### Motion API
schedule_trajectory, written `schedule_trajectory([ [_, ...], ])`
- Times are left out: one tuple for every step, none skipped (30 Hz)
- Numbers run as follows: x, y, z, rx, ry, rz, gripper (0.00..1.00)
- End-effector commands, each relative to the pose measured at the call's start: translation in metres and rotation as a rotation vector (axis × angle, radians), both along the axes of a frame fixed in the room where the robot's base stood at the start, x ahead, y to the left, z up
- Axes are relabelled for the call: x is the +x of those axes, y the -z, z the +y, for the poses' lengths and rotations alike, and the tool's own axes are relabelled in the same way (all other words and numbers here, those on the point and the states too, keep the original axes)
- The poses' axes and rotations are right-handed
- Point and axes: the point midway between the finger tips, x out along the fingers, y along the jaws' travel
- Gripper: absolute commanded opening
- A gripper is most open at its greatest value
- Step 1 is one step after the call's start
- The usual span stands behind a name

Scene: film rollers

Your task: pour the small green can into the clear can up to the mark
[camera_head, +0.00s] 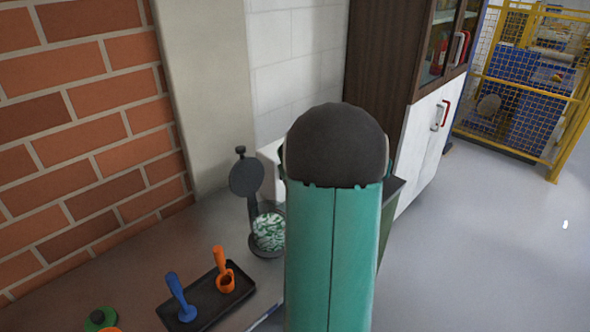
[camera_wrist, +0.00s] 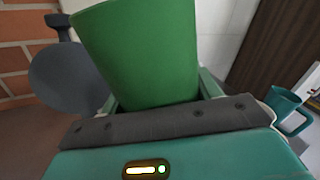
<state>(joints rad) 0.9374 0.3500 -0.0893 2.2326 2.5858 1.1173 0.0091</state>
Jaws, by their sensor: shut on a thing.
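The small green can (camera_wrist: 140,50) fills the upper middle of the wrist view, close to the camera. My gripper (camera_wrist: 158,95) is shut on it, with a finger at each side of its lower part. The can looks slightly tilted in this view, and its contents cannot be seen. In the head view my own teal arm hides the gripper and the green can. I cannot make out the clear can or its mark in either view.
A black tray (camera_head: 208,312) holds a blue tool (camera_head: 178,293) and an orange tool (camera_head: 221,268). Behind it stands a dark holder with a round plate (camera_head: 246,178) and green-white speckled contents (camera_head: 268,232). A teal mug (camera_wrist: 284,107) is at right in the wrist view. Brick wall stands left.

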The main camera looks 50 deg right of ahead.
Motion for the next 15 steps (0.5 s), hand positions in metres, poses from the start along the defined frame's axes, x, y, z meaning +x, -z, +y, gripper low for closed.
schedule_trajectory([
  [0.0001, -0.0041, 0.0, 0.044, 0.0, -0.022, 0.0],
  [0.0, -0.0051, -0.0001, 0.069, 0.0, -0.032, 0.0],
  [0.0, -0.0063, -0.0001, 0.097, -0.001, -0.044, 0.0],
  [0.0, -0.0069, -0.0001, 0.112, -0.001, -0.051, 0.0],
  [0.0002, -0.0073, 0.0, 0.124, 0.0, -0.056, 0.0],
  [0.0002, -0.0074, 0.0, 0.132, 0.0, -0.059, 0.0],
  [0.0002, -0.0073, 0.0, 0.135, 0.0, -0.06, 0.0],
  [0.0002, -0.0072, 0.0, 0.135, 0.0, -0.06, 0.0],
  [0.0002, -0.0071, 0.0, 0.134, -0.001, -0.059, 0.0],
  [0.0002, -0.0071, 0.0, 0.134, 0.0, -0.06, 0.0],
  [0.0003, -0.0071, 0.0, 0.133, 0.0, -0.06, 0.0],
  [0.0003, -0.0071, 0.0, 0.133, 0.0, -0.06, 0.0],
  [0.0003, -0.0074, 0.0, 0.133, -0.001, -0.06, 0.0],
  [0.0003, -0.0081, 0.0001, 0.134, -0.001, -0.06, 0.0],
  [0.0004, -0.0096, 0.0001, 0.136, -0.001, -0.062, 0.0],
])
